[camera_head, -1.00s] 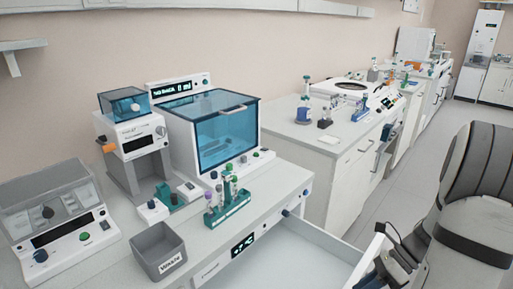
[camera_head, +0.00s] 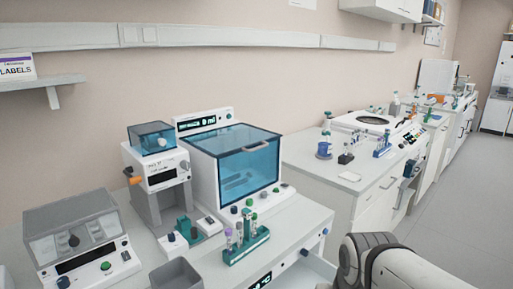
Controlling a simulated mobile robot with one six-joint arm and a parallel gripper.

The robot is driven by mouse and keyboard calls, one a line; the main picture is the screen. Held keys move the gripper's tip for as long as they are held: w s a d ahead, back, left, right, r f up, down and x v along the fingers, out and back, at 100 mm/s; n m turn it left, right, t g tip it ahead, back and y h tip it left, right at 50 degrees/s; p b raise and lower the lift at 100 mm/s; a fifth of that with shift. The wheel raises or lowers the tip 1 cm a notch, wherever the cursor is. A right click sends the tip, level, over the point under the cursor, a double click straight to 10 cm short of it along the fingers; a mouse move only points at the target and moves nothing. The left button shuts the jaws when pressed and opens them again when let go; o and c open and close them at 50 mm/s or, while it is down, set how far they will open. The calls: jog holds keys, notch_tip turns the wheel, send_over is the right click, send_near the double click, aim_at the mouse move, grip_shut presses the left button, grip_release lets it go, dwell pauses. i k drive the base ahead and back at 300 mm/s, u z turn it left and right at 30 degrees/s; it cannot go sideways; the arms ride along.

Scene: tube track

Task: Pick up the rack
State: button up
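A green rack (camera_head: 246,248) stands upright on the near bench, close to its front edge, with several capped tubes in it. It is right of a grey bin and in front of the blue-windowed machine. A second, blue rack (camera_head: 383,144) with tubes stands on the farther bench. My arm's pale link shows at the bottom right, apart from both racks. My gripper is not in view.
The grey bin (camera_head: 178,273) is cut off at the bottom edge. The blue-windowed machine (camera_head: 238,162) stands close behind the green rack. Floor at the right is clear.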

aim_at(249, 245)
jog(key=u, duration=0.85)
jog(key=k, duration=1.1)
jog(key=z, duration=0.85)
jog(key=i, duration=1)
jog(key=z, duration=0.05)
